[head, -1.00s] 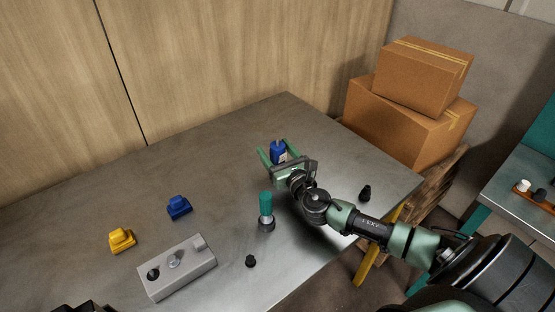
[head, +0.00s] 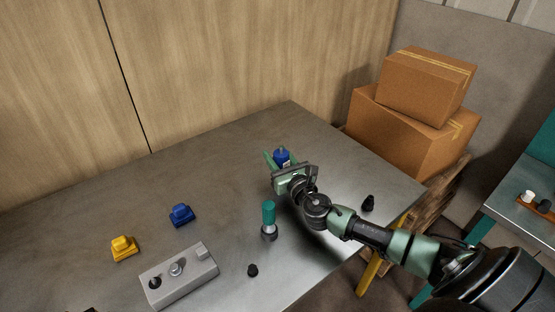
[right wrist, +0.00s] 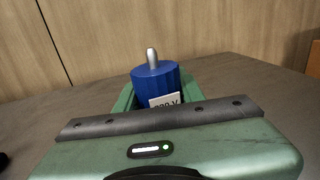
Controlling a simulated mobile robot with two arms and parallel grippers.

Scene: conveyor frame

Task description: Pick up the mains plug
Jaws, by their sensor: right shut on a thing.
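The mains plug is a blue cylinder (head: 281,153) at the far part of the grey table, upright. In the right wrist view the plug (right wrist: 155,84) shows a metal pin on top and a white label with partly hidden "V" lettering. My right gripper (head: 280,160) reaches it from the near side and is shut on it, with green fingers on either side. Its lower part is hidden behind the gripper body, so I cannot tell whether it touches the table. My left gripper is not in view.
A teal-topped cylinder (head: 269,221) stands nearer. Small black pieces (head: 368,203) (head: 252,270) lie around. A blue block (head: 181,215), yellow block (head: 123,249) and grey fixture (head: 190,274) are at left. Cardboard boxes (head: 408,133) stand beyond the table's right edge.

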